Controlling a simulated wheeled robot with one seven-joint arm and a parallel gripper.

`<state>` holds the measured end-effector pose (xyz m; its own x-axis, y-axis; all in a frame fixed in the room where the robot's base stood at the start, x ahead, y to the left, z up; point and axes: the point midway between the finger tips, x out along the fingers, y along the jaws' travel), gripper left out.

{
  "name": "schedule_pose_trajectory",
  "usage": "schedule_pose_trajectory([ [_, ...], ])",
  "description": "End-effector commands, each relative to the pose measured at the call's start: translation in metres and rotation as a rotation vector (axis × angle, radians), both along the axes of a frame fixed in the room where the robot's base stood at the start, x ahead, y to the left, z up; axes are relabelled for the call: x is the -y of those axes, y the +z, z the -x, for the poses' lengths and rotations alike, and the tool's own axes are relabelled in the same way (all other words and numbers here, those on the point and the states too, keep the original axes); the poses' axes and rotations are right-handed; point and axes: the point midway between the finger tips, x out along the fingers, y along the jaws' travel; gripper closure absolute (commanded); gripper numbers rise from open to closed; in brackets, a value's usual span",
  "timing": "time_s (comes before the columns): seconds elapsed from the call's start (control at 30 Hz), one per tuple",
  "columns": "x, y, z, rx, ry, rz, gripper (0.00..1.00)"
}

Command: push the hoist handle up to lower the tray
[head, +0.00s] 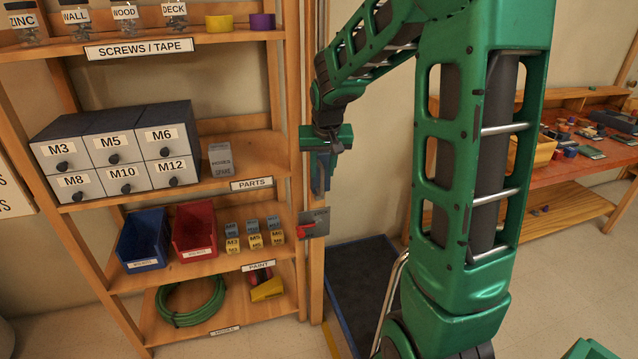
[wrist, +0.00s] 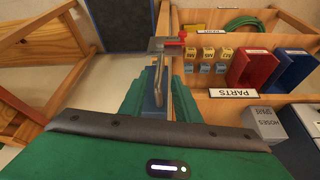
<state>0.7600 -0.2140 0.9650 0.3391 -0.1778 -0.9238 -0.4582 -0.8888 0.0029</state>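The hoist handle (head: 306,231) is a small red lever on a grey metal plate (head: 320,223), fixed to the shelf's right-hand post. In the wrist view the red handle (wrist: 174,42) and its plate (wrist: 158,45) show beyond my fingertips. My gripper (head: 322,188) points down beside the post, above the plate and apart from the handle. I cannot make out the tray in either view.
The wooden shelf holds grey drawers (head: 122,157), a blue bin (head: 143,240), a red bin (head: 194,230), small labelled blocks (head: 254,241) and a green hose coil (head: 190,302). A dark mat or panel (head: 372,280) lies right of the post. A cluttered workbench (head: 590,160) stands far right.

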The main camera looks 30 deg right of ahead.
Motion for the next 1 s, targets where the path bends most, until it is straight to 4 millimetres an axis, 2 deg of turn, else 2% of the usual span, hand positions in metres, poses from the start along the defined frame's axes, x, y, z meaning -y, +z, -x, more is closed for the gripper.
schedule_pose_trajectory([
  [0.1, 0.004, -0.022, -0.006, -0.005, 0.000, -0.001, 0.71],
  [0.33, 0.010, -0.050, -0.017, -0.003, 0.000, -0.001, 0.71],
  [0.5, 0.012, -0.059, -0.020, -0.002, 0.000, 0.000, 0.71],
  [0.8, 0.012, -0.060, -0.021, -0.001, -0.001, 0.000, 0.71],
  [0.93, 0.012, -0.060, -0.021, -0.001, -0.001, 0.000, 1.00],
  [1.0, 0.012, -0.060, -0.021, -0.001, 0.000, 0.000, 1.00],
])
